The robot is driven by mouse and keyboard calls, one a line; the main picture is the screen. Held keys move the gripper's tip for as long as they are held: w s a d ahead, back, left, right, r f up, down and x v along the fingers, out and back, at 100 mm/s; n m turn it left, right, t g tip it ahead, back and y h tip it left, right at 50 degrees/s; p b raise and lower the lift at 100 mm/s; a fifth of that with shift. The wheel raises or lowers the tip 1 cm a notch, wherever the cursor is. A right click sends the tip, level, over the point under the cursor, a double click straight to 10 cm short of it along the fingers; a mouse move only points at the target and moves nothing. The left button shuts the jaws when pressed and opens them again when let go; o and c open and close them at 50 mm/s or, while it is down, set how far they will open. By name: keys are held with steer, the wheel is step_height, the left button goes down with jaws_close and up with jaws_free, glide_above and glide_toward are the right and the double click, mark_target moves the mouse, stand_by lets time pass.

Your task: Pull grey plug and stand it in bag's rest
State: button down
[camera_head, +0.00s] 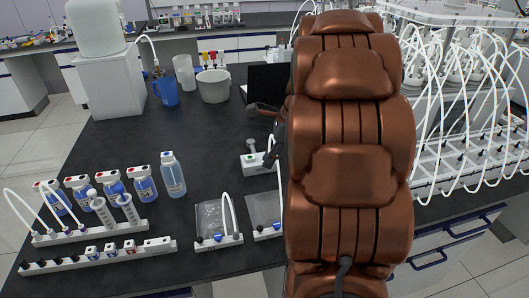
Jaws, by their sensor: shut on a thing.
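My gripper (270,152) shows only as dark parts at the left edge of my copper arm, mid-table. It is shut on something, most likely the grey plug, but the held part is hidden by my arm. A small white block (253,162) with a grey upright piece (251,146) stands just left of the gripper. Two clear flat bags lie nearer the front: the left bag (209,214) and the right bag (262,207), partly behind my arm. A white rest bar (230,241) with dark and blue plugs and a white tube lies at the left bag's front edge.
Blue-labelled bottles (145,188) and white racks (95,263) fill the front left. A blue jug (167,92), a white tub (213,88) and a black laptop-like panel (268,82) stand at the back. Tubed reactors (460,110) crowd the right. The table's left middle is clear.

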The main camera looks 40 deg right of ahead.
steer(key=s, duration=1)
steer(key=shift+s+d, duration=0.15)
steer(key=shift+d, duration=0.05)
stand_by(0.3)
steer(key=shift+f+b, duration=1.8)
steer(key=shift+f, duration=4.85)
steer(key=shift+f, duration=0.9)
